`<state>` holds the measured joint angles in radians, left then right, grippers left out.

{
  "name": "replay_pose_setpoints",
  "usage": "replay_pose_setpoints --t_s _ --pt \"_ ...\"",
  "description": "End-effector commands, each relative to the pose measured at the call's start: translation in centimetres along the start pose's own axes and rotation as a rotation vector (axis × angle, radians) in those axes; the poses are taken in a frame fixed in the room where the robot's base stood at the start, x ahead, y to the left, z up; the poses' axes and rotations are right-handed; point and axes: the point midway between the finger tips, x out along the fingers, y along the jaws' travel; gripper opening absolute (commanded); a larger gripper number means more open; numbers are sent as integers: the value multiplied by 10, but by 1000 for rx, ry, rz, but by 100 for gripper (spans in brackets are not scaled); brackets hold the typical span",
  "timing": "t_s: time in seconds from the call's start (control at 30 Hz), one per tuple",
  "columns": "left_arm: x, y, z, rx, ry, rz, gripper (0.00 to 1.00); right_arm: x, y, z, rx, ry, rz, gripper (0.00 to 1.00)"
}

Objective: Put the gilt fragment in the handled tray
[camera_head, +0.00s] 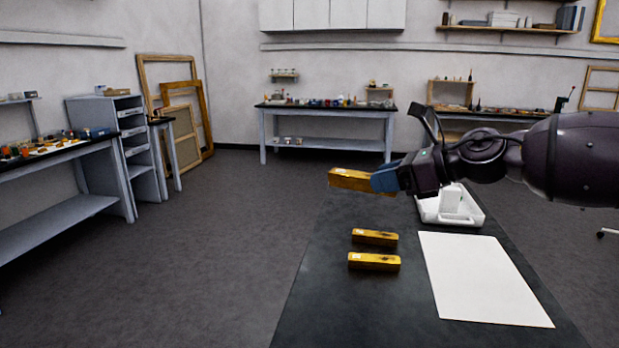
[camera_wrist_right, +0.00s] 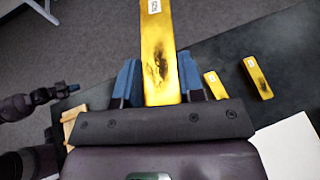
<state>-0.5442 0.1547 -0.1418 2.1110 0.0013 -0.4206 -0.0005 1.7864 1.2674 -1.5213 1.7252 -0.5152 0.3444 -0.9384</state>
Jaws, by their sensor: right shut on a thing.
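My right gripper (camera_head: 384,180) is shut on a gilt fragment (camera_head: 350,179), a long gold bar with dark stains and a small white label. It holds the bar above the table, sticking out to the left. In the wrist view the bar (camera_wrist_right: 158,50) stands between the blue fingers. Two similar gilt bars (camera_head: 374,237) (camera_head: 374,262) lie apart on the dark table. The white handled tray (camera_head: 477,219) stands behind them, partly hidden by my right arm. A dark arm end, apparently my left gripper (camera_wrist_right: 66,90), shows small at the left of the wrist view.
The dark table (camera_head: 320,310) has free room at its front left. A white sheet (camera_head: 480,280) lies in front of the tray. A tan piece (camera_wrist_right: 70,120) shows partly at the lower left of the wrist view. Side benches and leaning frames stand farther off.

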Motion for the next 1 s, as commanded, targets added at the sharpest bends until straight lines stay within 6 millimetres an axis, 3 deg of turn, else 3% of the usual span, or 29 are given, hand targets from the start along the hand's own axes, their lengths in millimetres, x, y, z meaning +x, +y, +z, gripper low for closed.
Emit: replay_pose_setpoints --t_s 0.27,1.0 --pt "-2 0 -7 -2 13 0 0 -6 5 13 35 -1 -103 12" --pt "-5 0 -19 -4 34 -1 0 -17 11 14 134 0 -317 12"
